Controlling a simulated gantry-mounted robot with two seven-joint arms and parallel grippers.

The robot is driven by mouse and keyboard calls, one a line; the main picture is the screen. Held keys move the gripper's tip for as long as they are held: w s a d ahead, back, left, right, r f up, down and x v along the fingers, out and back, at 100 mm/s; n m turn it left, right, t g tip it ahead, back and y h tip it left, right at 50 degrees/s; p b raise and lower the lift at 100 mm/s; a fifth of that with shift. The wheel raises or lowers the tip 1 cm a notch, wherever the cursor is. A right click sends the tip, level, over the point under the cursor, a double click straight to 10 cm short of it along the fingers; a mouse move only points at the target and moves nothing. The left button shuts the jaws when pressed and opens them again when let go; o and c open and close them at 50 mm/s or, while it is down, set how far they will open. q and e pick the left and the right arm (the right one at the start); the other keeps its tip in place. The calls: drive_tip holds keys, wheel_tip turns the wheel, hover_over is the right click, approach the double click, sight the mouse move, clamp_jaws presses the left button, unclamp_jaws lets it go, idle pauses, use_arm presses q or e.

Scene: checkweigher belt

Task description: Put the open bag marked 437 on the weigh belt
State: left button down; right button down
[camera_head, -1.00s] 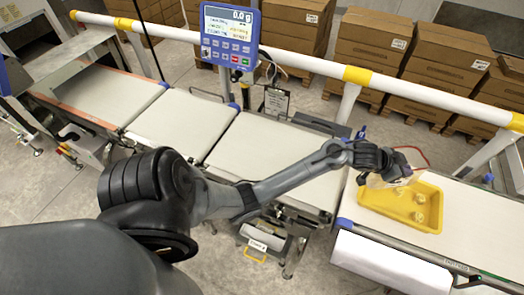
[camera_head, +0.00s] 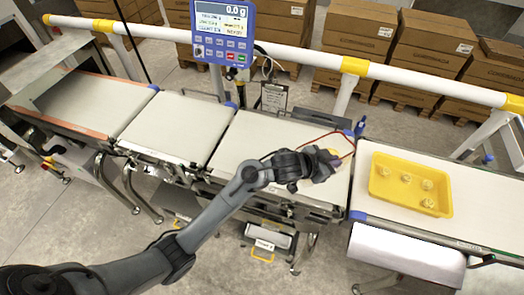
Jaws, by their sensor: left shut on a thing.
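My left gripper (camera_head: 318,164) is shut on a small pale yellowish thing (camera_head: 331,153), seemingly a bag, mostly hidden by the fingers. I cannot read any mark on it or tell whether its mouth is open. The gripper is above the right end of a pale belt (camera_head: 262,140), left of the yellow tray (camera_head: 446,196). Several small pale bags (camera_head: 407,178) lie in the tray. The blue display (camera_head: 222,32) reads 0.0 g. My right gripper is not in view.
Another pale belt (camera_head: 176,125) lies to the left. The tray stands on the right-hand belt (camera_head: 485,207). A white and yellow rail (camera_head: 300,56) runs behind the belts, with stacked cartons (camera_head: 355,38) beyond. The belt left of the gripper is clear.

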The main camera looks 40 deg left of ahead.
use_arm(q)
drive_tip(key=w+a+f+b, duration=0.1)
drive_tip(key=w+a+f, duration=0.2)
drive_tip(key=a+f, duration=0.6)
drive_tip(key=shift+a+f, duration=0.35)
drive_tip(key=shift+f, duration=0.45)
drive_tip(key=shift+w, duration=0.1)
drive_tip(key=shift+f, duration=0.15)
drive_tip(key=c, duration=1.3)
unclamp_jaws()
drive_tip(key=shift+o, duration=0.2)
